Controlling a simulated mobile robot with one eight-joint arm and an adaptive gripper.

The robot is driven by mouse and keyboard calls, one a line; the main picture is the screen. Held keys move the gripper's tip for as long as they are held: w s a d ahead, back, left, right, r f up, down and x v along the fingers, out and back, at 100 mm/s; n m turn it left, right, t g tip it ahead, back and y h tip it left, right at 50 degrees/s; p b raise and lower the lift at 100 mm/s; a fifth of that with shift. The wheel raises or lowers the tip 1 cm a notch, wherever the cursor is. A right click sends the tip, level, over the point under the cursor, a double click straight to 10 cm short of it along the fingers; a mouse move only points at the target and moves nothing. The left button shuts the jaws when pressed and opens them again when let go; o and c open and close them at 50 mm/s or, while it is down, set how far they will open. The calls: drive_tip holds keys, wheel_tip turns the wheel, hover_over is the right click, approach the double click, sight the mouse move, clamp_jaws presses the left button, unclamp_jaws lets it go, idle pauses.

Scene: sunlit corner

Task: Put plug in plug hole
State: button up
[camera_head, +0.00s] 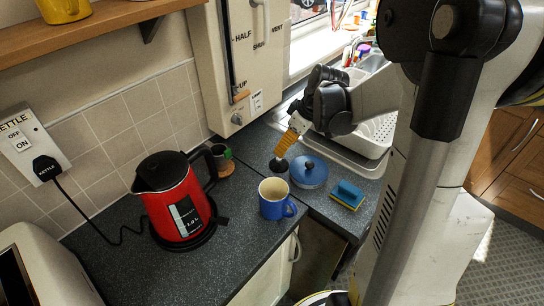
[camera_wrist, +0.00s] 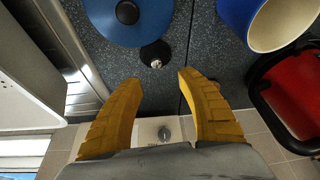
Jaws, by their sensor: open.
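The plug (camera_head: 278,165) is a small black round piece lying on the dark worktop beside a blue lidded dish. In the wrist view the plug (camera_wrist: 155,55) shows a small silver fitting on top and lies just beyond my fingertips. My gripper (camera_head: 281,154) points down above the plug, its yellow fingers apart. In the wrist view my gripper (camera_wrist: 161,80) is open with nothing between its fingers. I cannot tell whether the fingertips touch the plug. The sink (camera_head: 372,61) is at the back right, partly behind my arm. The plug hole is not visible.
The blue dish (camera_head: 309,173) is close right of the plug, and a blue mug (camera_head: 270,207) is in front. A red kettle (camera_head: 178,205) stands left. A sponge (camera_head: 347,195) lies right, near the counter edge. A white draining rack (camera_head: 374,136) stands behind.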

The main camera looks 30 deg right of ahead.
sight(279, 158)
drive_tip(key=b+x, duration=0.1)
drive_tip(key=x, duration=0.3)
drive_tip(key=shift+d, duration=0.1)
drive_tip(key=b+x, duration=0.1)
drive_tip(key=x, duration=0.2)
drive_tip(key=d+b+x, duration=0.1)
drive_tip(key=x, duration=0.1)
drive_tip(key=shift+s+a+f+b, duration=0.15)
drive_tip(key=shift+a+b, duration=0.05)
drive_tip(key=shift+b, duration=0.15)
clamp_jaws()
